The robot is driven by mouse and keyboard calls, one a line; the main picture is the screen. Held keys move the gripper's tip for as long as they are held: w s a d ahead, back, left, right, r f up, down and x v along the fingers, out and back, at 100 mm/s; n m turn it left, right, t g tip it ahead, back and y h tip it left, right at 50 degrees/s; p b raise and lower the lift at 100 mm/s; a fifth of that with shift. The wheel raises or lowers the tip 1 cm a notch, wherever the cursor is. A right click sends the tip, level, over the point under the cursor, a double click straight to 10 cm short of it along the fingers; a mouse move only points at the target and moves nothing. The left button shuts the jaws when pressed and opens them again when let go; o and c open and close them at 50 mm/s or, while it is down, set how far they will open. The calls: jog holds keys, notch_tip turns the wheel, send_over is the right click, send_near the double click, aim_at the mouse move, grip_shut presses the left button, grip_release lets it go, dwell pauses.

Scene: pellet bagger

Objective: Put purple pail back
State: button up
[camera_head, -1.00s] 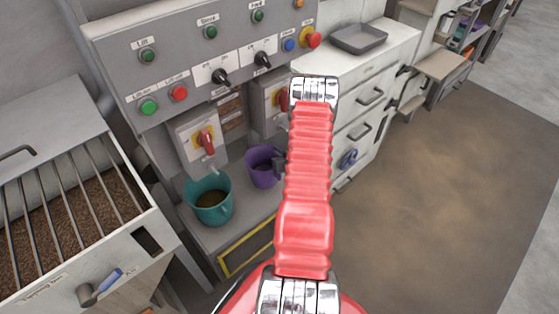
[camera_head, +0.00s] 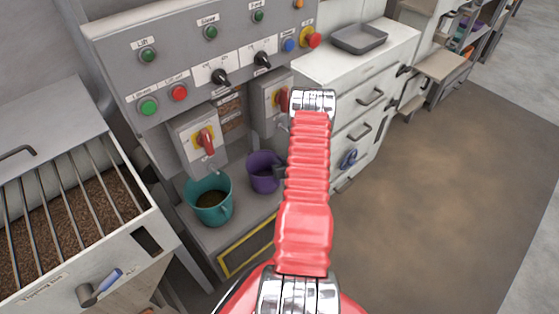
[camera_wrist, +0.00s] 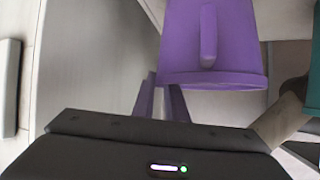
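The purple pail (camera_head: 261,174) stands upright, as far as I can tell, on the grey shelf under the control panel. It is right of the teal pail (camera_head: 209,204). In the wrist view the purple pail (camera_wrist: 210,50) fills the top middle, its handle facing my camera. My gripper (camera_head: 280,173) is dark and close against the pail's right side, partly hidden by my red arm. In the wrist view two narrow purplish-grey shapes, which may be the fingers, show left of the handle. I cannot tell whether they touch the pail.
The control panel (camera_head: 205,75) with buttons and switches overhangs the shelf. A white drawer cabinet (camera_head: 385,75) with a grey tray (camera_head: 359,38) stands right. A grated pellet bin (camera_head: 62,215) stands left. The floor at right is clear.

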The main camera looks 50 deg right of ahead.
jog(key=shift+o, duration=1.1)
jog(key=v, duration=1.2)
